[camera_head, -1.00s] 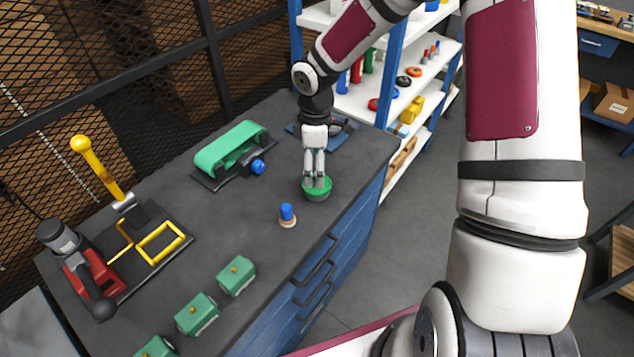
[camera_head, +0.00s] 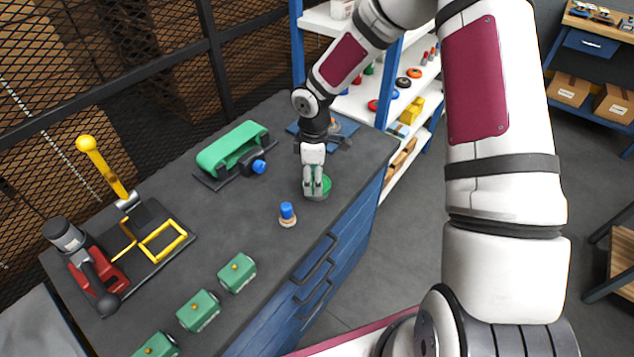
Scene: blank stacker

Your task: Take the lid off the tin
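The tin (camera_head: 321,197) is a low, round, dark grey container near the right edge of the workbench. A green lid (camera_head: 327,184) shows at its top, partly hidden by my fingers. My gripper (camera_head: 313,192) points down at the tin, with its fingertips over the left part of the lid. The two fingers are close together. Whether they are closed on the lid or only in front of it cannot be seen.
A small blue-topped peg (camera_head: 287,211) stands just left of and nearer than the tin. A green belt unit (camera_head: 232,148) lies at the back left, and a yellow-handled press (camera_head: 160,240) farther left. Several green boxes (camera_head: 237,273) line the near edge. The bench between is clear.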

